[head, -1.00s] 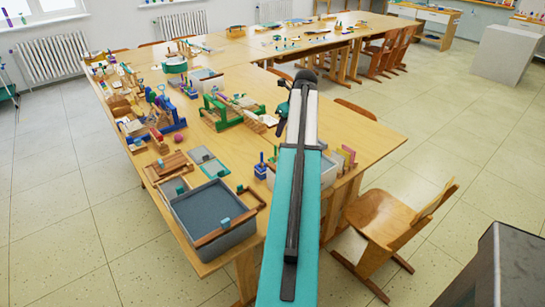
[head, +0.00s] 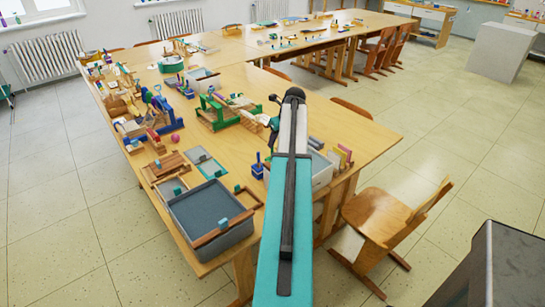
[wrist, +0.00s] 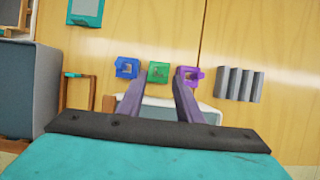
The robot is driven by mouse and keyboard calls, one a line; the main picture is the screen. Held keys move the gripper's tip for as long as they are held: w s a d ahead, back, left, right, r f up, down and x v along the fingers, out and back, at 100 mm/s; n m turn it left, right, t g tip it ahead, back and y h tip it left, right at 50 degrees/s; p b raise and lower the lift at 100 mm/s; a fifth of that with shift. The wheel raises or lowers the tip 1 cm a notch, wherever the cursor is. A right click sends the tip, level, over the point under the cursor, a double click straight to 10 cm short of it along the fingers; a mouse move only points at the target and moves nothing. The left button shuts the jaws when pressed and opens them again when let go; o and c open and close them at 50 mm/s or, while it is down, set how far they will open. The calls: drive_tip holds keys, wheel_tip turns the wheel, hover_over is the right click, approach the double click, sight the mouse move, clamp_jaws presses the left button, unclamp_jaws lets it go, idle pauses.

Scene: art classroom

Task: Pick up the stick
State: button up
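I cannot make out with certainty which thing is the stick. In the wrist view my gripper (wrist: 158,82) shows two purple-grey fingers held apart with nothing between them. They are over a pale bin at the table's edge. Beyond the fingertips, a blue holder (wrist: 126,68), a green holder (wrist: 158,72) and a purple holder (wrist: 187,72) stand in a row on the wooden table (wrist: 165,25). A grey ridged block (wrist: 240,84) is to their right. In the head view my arm hides most of the gripper.
A grey bin (head: 185,212) with a wooden bar across it stands at the table's near left corner. A green wooden frame (head: 222,113) and several small items crowd the table's left side. A wooden chair (head: 385,218) stands at the right. The table's right side is mostly bare.

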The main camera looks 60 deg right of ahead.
drive_tip(key=shift+w+d+f, duration=0.1)
drive_tip(key=shift+w+f, duration=0.15)
drive_tip(key=shift+f, duration=0.4)
drive_tip(key=shift+f, duration=0.1)
drive_tip(key=shift+p+x, duration=1.05)
drive_tip(key=shift+x, duration=1.45)
clamp_jaws()
